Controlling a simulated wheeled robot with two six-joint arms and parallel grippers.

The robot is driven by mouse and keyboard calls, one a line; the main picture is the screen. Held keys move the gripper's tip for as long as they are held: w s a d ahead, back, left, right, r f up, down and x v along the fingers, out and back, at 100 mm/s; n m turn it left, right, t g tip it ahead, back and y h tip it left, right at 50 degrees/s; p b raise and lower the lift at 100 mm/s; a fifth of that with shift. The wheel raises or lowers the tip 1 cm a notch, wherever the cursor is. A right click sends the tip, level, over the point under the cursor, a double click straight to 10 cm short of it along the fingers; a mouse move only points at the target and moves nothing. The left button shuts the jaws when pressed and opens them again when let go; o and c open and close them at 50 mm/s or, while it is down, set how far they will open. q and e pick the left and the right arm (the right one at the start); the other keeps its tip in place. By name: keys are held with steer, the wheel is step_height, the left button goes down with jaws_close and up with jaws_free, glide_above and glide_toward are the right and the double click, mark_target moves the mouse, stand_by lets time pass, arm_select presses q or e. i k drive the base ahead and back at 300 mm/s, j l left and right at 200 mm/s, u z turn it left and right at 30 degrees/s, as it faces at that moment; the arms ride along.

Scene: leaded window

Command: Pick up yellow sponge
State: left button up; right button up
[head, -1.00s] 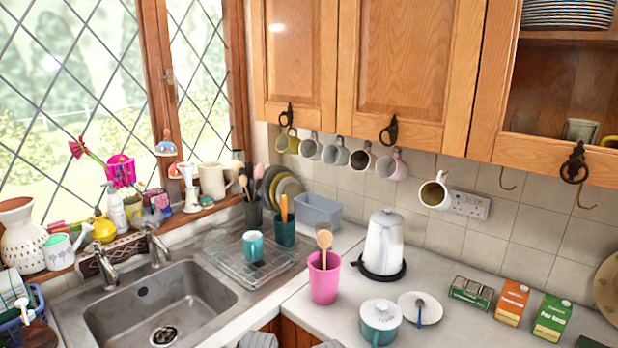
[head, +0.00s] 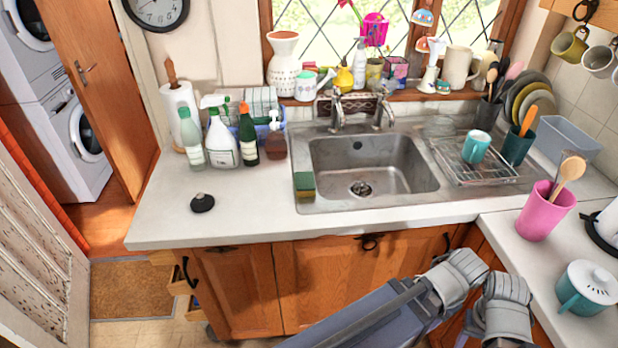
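A small sponge (head: 304,184) lies on the left rim of the steel sink (head: 372,168), at the front left of the bowl. It looks dull yellow-brown on one part and green on another. Grey parts of my own arms show at the bottom right, in front of the cupboards and well apart from the sponge. No gripper fingers can be made out in the head view. Nothing covers the sponge.
A spray bottle (head: 221,140), other bottles and a paper towel roll (head: 180,115) stand left of the sink. A black round stopper (head: 202,202) lies on the worktop. The worktop left of the sponge is mostly clear. A pink pot (head: 545,213) stands at right.

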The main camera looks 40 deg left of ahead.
mark_target(305, 187)
steer(key=u, duration=1.45)
steer(key=j+z, duration=0.2)
